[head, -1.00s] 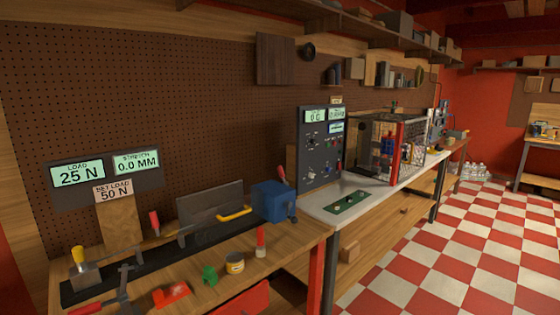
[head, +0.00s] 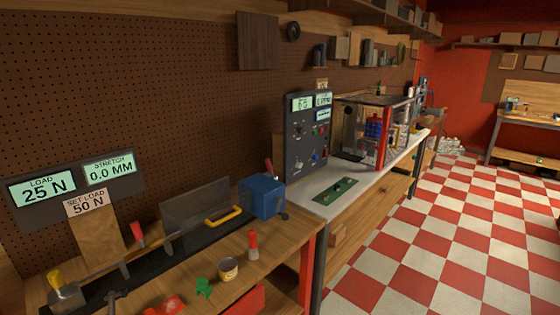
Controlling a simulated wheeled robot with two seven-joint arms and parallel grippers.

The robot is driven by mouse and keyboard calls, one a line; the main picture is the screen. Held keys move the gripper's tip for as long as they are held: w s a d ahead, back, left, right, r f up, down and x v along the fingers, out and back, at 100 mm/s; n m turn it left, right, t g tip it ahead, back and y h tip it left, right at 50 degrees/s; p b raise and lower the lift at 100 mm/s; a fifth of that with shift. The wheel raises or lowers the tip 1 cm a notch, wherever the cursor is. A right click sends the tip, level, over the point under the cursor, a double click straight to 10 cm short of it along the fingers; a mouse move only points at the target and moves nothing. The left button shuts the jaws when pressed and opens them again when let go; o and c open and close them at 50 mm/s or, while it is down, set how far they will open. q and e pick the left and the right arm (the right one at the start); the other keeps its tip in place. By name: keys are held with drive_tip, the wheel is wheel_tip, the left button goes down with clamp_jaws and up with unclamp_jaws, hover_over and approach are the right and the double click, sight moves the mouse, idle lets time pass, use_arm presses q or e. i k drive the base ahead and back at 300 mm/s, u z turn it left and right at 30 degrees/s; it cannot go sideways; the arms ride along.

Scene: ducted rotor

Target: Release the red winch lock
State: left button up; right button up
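A blue box (head: 262,198), which looks like the winch, stands at the right end of a long black rig on the wooden bench. A red lever (head: 268,168) sticks up at its back, tilted; it may be the winch lock. A second red handle (head: 138,234) stands on the rig farther left. A yellow handle (head: 222,216) lies in front of a grey upright panel (head: 196,204). The load display (head: 42,188) reads 25 N, the stretch display (head: 110,170) reads 0.0 MM, and a sign (head: 87,203) says set load 50 N. Neither gripper is in view.
A tin (head: 228,268), a red-handled tool (head: 253,245), a green item (head: 203,287) and a red item (head: 166,305) lie along the bench front. A grey bench to the right holds a dark control panel (head: 308,136) and a cage. The checkered floor (head: 430,240) at right is clear.

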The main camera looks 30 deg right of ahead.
sight(268, 164)
drive_tip(key=z, duration=0.8)
drive_tip(key=i, duration=1)
drive_tip(key=z, duration=1.05)
